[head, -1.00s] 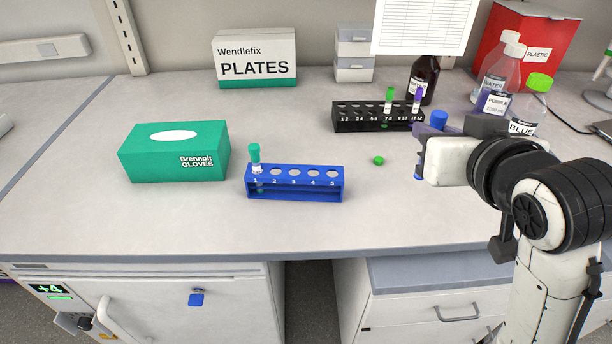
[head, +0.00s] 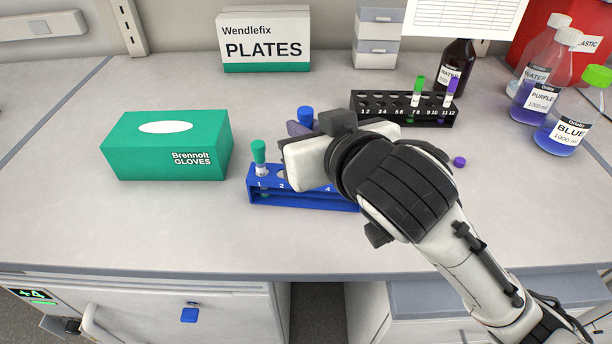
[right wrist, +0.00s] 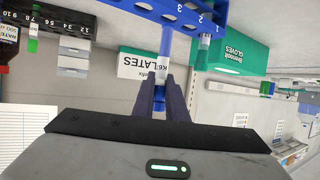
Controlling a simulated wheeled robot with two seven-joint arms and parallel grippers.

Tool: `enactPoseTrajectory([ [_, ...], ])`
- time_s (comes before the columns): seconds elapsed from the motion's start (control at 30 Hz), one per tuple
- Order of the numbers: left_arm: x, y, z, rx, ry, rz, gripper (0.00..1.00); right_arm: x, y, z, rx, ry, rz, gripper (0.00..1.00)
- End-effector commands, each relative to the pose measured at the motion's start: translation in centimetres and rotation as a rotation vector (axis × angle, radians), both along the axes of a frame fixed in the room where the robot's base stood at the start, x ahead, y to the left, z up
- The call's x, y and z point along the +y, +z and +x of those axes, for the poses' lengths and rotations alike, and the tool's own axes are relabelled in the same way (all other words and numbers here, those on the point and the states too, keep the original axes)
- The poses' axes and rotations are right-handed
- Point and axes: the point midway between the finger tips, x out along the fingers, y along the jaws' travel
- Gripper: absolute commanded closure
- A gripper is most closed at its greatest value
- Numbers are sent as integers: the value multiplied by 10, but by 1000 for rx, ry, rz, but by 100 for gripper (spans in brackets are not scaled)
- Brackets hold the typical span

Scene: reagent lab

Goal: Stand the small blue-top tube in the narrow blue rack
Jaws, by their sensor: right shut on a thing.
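The narrow blue rack (head: 300,198) stands on the bench, its right part hidden behind my right arm. A tube with a teal cap (head: 259,152) stands in its hole 1. My right gripper (head: 300,128) is above and just behind the rack, shut on the small blue-top tube (head: 306,114). In the head view only the blue cap shows. I cannot tell whether that end is inside a hole.
A green glove box (head: 150,155) stands left of the rack. A black rack (head: 385,108) with a green-capped and a purple-capped tube stands behind right. Bottles (head: 567,133) stand at the right. The front left bench is clear.

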Motion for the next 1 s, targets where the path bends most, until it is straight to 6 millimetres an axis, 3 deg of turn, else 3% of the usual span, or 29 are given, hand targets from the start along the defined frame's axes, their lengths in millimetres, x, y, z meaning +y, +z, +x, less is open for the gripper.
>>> enactPoseTrajectory([
  [0.03,0,-1,2,-4,0,-1,69,-1,-13,0,3,-1,-4,100],
  [0.27,-1,3,12,-28,0,-4,69,-1,-32,0,0,-1,-1,100],
  [0.5,-1,0,13,-31,-1,-3,69,-1,-63,0,1,-1,-3,100],
  [0.87,-1,-4,8,-20,-1,-3,69,-1,-67,0,-1,-1,0,100],
  [0.9,-1,-5,8,-18,-1,-3,69,-1,-68,0,-1,-1,0,86],
  [1.0,-1,-5,7,-15,0,-2,69,-1,-67,0,-2,-1,0,69],
])
